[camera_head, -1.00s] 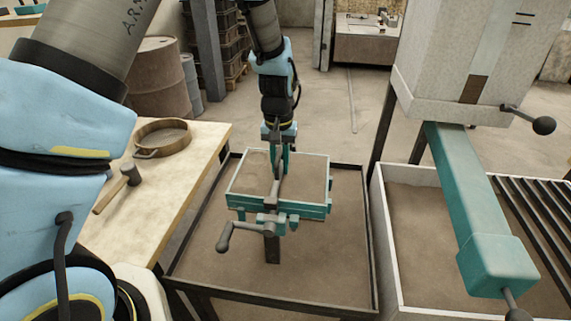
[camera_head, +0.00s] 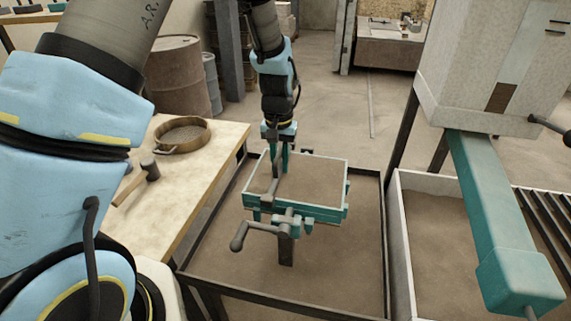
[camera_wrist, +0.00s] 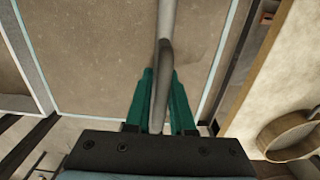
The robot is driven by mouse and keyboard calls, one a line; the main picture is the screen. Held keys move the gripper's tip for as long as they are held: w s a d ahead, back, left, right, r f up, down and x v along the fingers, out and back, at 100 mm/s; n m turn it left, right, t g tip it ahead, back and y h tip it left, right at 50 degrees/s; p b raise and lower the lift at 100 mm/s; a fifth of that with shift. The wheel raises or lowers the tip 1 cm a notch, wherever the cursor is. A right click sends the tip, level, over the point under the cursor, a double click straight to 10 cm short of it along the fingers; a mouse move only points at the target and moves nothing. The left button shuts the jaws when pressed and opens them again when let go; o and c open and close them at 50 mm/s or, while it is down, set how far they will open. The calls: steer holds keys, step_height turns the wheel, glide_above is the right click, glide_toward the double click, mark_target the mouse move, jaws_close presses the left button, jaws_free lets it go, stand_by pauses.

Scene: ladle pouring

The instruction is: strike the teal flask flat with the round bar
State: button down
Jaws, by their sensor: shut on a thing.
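The teal flask (camera_head: 322,212) is an open box with a pale rim, filled with brown sand, on a stand in the middle of the head view. My gripper (camera_head: 278,160) is over its far edge, left of the middle, fingers pointing down. It is shut on the grey round bar (camera_head: 273,188), which lies across the flask from far to near side. In the wrist view the bar (camera_wrist: 165,45) runs between my teal fingers (camera_wrist: 162,80), over sand bounded by the pale rim (camera_wrist: 229,50). I cannot tell whether the bar touches the sand.
A grey crank handle (camera_head: 240,236) sticks out in front of the flask. On the left, a workbench (camera_head: 185,205) holds a mallet (camera_head: 149,171) and a round sieve (camera_head: 183,135). A sand bin (camera_head: 415,245) and teal-armed machine (camera_head: 490,210) stand on the right. A dark-framed tray (camera_head: 345,290) surrounds the stand.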

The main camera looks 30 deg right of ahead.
mark_target(264, 170)
steer(key=shift+w+a+f, duration=0.1)
steer(key=shift+w+a, duration=0.6)
steer(key=shift+a, duration=0.2)
steer(key=shift+w+a+f, duration=0.1)
steer(key=shift+w+a, duration=0.6)
steer(key=shift+a, duration=0.2)
steer(key=shift+w+a+r, duration=0.15)
steer(key=shift+w+a, duration=0.75)
steer(key=shift+a, duration=0.15)
steer(key=shift+r, duration=0.15)
step_height(264, 170, up, 7)
steer(key=p, duration=0.5)
